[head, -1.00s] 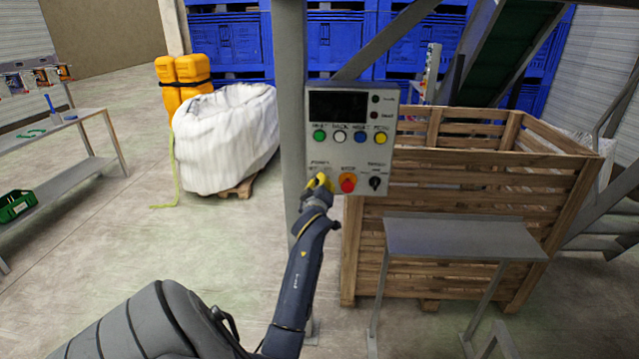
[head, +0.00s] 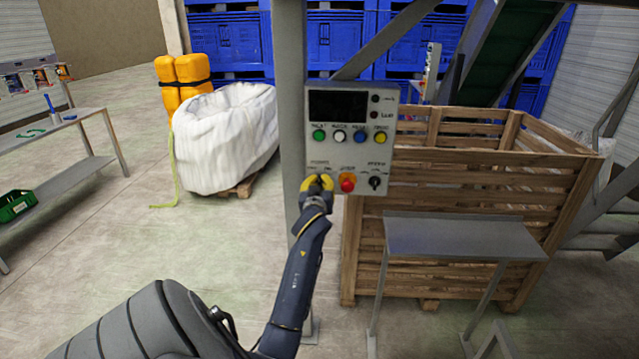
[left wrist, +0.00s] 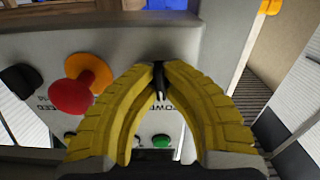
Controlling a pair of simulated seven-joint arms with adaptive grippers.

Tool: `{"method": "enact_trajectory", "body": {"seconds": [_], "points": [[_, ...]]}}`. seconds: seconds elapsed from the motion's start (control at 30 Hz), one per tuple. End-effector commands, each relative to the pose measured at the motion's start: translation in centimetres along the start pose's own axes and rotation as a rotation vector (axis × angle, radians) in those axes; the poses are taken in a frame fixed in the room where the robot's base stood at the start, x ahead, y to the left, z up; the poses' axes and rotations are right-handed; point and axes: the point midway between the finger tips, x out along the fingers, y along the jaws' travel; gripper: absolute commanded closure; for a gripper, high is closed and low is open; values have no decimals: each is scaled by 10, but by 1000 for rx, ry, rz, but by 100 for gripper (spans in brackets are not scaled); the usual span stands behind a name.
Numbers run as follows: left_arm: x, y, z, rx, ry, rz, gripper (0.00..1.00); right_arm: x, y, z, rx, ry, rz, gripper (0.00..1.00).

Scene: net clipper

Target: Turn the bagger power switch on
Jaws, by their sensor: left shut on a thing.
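The grey control panel (head: 318,151) hangs on a post in the head view. Its power switch sits at the lower left, below a small label, and is hidden there by my left gripper (head: 318,182). In the left wrist view the switch (left wrist: 160,84) is a small black knob with a light mark, beside upside-down "POWER" lettering. The yellow fingertips of the left gripper (left wrist: 159,67) are shut on this knob, one on each side. Which position the switch is set to cannot be told. My right gripper is not in view.
The red stop button (head: 347,185) on its orange base is close beside the gripper; it also shows in the left wrist view (left wrist: 72,97). A black selector knob (head: 375,182) is farther right. A small metal table (head: 455,238) and a wooden crate (head: 480,170) stand right of the post.

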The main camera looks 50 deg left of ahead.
Motion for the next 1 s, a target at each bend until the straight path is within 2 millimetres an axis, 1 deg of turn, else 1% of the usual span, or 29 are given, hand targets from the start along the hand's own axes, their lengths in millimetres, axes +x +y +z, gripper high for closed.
{"method": "enact_trajectory", "body": {"seconds": [0.03,0.6,0.8,1.0], "points": [[1,-1,-6,45,11,-1,100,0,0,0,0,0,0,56],[1,0,-7,571,13,-3,100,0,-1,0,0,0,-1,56],[1,1,-8,717,15,-4,100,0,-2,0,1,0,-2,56],[1,1,-8,820,15,-4,100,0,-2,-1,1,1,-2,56]]}}
